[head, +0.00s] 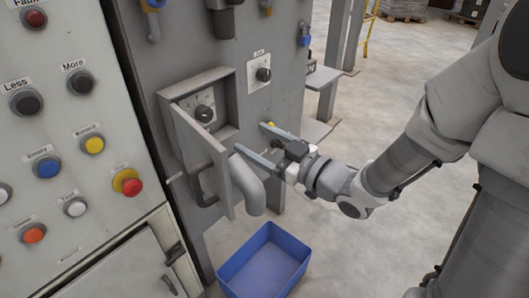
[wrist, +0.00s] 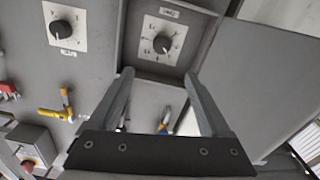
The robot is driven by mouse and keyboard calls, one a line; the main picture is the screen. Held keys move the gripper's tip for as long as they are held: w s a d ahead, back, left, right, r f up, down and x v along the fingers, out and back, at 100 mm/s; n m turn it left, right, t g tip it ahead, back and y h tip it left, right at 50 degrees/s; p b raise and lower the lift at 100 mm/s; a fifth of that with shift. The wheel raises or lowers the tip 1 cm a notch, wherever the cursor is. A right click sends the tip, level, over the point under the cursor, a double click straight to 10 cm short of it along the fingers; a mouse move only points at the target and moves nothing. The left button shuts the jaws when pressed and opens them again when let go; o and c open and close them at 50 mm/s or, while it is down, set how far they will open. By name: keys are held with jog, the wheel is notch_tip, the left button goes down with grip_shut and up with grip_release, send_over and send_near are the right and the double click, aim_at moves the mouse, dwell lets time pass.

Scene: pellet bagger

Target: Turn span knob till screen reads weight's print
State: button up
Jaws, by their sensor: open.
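One black knob on a white dial plate (head: 204,114) sits inside a recessed box whose door (head: 205,155) stands open; it also shows in the wrist view (wrist: 161,43). A second black knob (head: 263,74) is on a plate on the open panel face, at left in the wrist view (wrist: 61,29). Their labels are too small to read, so I cannot tell which is span. My gripper (head: 250,138) is open and empty, below and right of the box, apart from both knobs. In the wrist view its fingertips (wrist: 158,76) straddle the boxed knob's line. No screen or printed weight is identifiable.
A control panel (head: 60,130) with several coloured buttons stands at left. A grey curved pipe (head: 250,188) is close beneath my gripper, beside the open door. A blue bin (head: 263,262) sits below.

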jog(key=b, duration=0.2)
jog(key=s+d+b, duration=0.1)
jog(key=b, duration=0.1)
jog(key=shift+s+d+f+b, duration=0.15)
jog(key=shift+s+f+b, duration=0.05)
jog(key=shift+f+b, duration=0.1)
jog(key=shift+s+r, duration=0.1)
jog(key=shift+r, duration=0.05)
